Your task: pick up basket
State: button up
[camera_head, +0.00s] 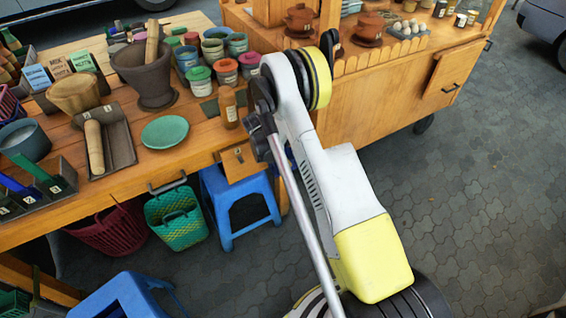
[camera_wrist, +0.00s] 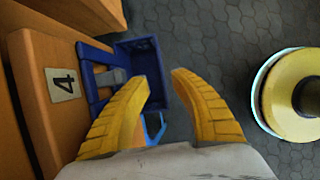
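A green basket (camera_head: 178,218) stands on the ground below the wooden table's front edge, with its handle up. A dark red basket (camera_head: 112,230) stands to its left, partly under the table. In the wrist view, a dark blue basket-like holder (camera_wrist: 141,58) with a blue frame (camera_wrist: 90,80) is beside a wooden panel marked 4. My gripper (camera_wrist: 160,79) is open, its two yellow fingers apart with nothing between them. The blue holder lies beyond the left fingertip; I cannot tell whether they touch. In the head view my arm hides the gripper.
The wooden table (camera_head: 205,139) carries a mortar, pots and a green plate. Blue stools (camera_head: 238,203) stand below it, close to the green basket. A wooden cart (camera_head: 395,95) stands behind my arm. The paved floor (camera_head: 470,190) at right is clear.

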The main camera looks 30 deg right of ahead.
jog(key=b+x, duration=0.2)
jog(key=x, duration=0.2)
jog(key=shift+s+d+f, duration=0.15)
jog(key=shift+s+d, duration=0.05)
jog(key=shift+c, duration=0.4)
grip_shut()
jog(key=s+r+p, duration=0.2)
jog(key=s+r, duration=0.7)
jog(key=s, duration=0.5)
jog(key=shift+d+r, duration=0.25)
jog(key=shift+r, duration=0.05)
